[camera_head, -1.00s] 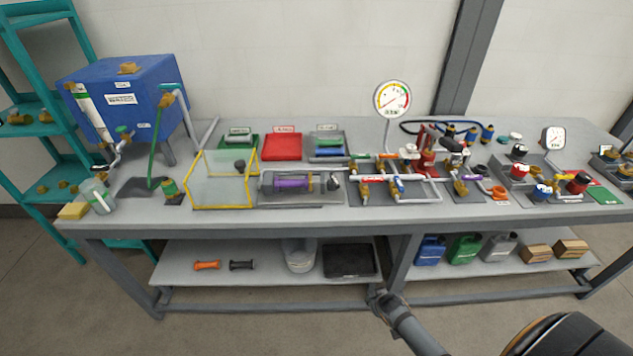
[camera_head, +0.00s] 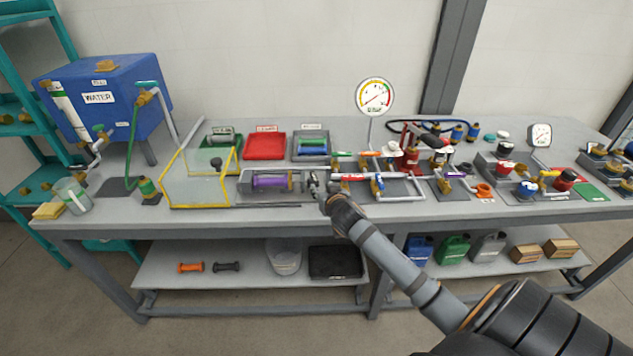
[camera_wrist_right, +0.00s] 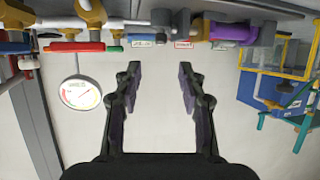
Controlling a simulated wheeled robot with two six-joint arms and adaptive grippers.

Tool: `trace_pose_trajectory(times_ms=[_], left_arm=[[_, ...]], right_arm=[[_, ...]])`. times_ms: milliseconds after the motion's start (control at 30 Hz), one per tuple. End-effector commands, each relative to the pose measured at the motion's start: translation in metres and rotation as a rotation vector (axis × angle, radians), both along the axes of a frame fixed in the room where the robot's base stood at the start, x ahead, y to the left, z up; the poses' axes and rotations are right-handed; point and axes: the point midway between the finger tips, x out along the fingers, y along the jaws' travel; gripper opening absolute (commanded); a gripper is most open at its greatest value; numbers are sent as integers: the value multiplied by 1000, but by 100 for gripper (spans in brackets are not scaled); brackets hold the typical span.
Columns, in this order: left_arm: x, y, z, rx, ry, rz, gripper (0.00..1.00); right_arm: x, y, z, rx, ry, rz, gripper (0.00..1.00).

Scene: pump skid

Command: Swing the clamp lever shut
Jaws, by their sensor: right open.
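A purple cylinder (camera_head: 272,181) lies in a grey housing on the bench. A small dark clamp part (camera_head: 313,182) stands at its right end; I cannot clearly make out the lever or its angle. My right gripper (camera_head: 327,198) is at the bench's front edge, just in front of and right of that part. In the right wrist view, its two fingers (camera_wrist_right: 159,76) are apart with nothing between them. The purple cylinder (camera_wrist_right: 232,33) and grey clamp parts (camera_wrist_right: 171,22) show beyond the fingertips, toward the top. Whether a finger touches the clamp is unclear. My left gripper is not in view.
Pipes with coloured valves (camera_head: 377,184) stand close to the right of the gripper. A yellow-framed clear guard (camera_head: 199,178) is left of the purple cylinder. A round gauge (camera_head: 375,96) rises behind. Red (camera_head: 265,146) and other trays sit at the back.

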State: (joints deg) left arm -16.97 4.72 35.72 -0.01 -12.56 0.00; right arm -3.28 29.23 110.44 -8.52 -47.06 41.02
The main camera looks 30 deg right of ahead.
Motion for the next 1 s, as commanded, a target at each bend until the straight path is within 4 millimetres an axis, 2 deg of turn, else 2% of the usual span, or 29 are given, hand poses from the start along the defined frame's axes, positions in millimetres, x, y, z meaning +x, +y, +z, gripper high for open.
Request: trace_pose_trajectory(times_ms=[200,400,533,800,867,1000], left_arm=[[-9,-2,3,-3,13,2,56],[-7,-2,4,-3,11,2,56],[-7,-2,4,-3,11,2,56],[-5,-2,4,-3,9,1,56],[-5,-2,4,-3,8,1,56],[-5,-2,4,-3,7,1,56]], right_arm=[[42,-14,-17,4,0,-2,41],[69,-24,-30,2,1,1,41],[77,-26,-34,0,1,1,41],[78,-27,-35,-1,1,3,41],[78,-27,-35,-1,1,3,35],[78,-27,-35,-1,1,3,16]])
